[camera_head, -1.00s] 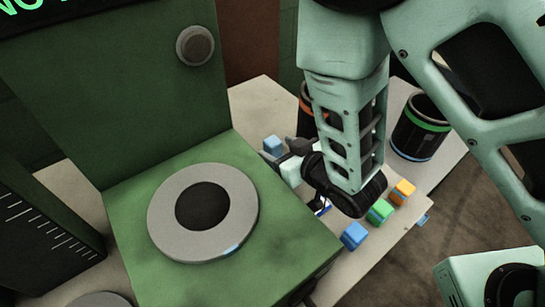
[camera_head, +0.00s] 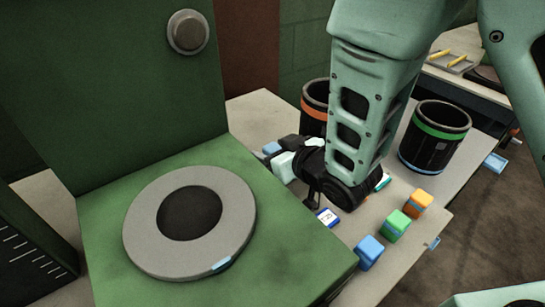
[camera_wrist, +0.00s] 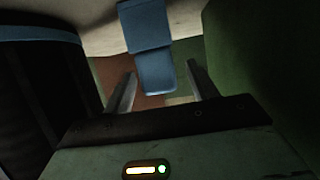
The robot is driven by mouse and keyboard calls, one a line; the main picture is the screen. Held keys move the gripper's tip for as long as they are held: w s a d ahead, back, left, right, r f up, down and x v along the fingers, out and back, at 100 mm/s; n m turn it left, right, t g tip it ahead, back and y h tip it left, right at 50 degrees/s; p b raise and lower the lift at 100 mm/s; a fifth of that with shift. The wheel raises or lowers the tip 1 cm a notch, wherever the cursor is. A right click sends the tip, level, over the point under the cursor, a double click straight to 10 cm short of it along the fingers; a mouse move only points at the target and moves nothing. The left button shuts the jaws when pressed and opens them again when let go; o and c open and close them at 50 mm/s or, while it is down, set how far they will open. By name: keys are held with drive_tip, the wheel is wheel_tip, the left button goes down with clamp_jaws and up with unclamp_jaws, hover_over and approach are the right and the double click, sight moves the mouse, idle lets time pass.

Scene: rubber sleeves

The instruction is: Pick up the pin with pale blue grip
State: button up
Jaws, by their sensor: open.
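A blue-gripped pin (camera_head: 271,148) is at the back of the worktop in the head view, mostly hidden behind my gripper (camera_head: 284,163). In the wrist view a blue blocky piece (camera_wrist: 150,40) reaches down between the two fingers of my gripper (camera_wrist: 162,70), with gaps visible on both sides. It seems to be the same pin. My gripper is open, and contact is not visible. Another blue-gripped piece (camera_head: 369,252) stands at the front of the worktop, beside a green one (camera_head: 394,226) and an orange one (camera_head: 418,203). Which blue counts as pale is hard to tell.
A green machine block with a grey ring (camera_head: 140,225) stands close on the left. A black cup with an orange band (camera_head: 315,105) stands behind my arm, and one with a green band (camera_head: 436,135) to the right. A small white-blue label piece (camera_head: 327,217) lies below my gripper.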

drive_tip(key=shift+x, duration=1.15)
drive_tip(key=shift+s, duration=0.1)
drive_tip(key=c, duration=1.1)
drive_tip(key=shift+r, duration=0.15)
wheel_tip(320, 180, up, 18)
drive_tip(key=shift+f, duration=0.1)
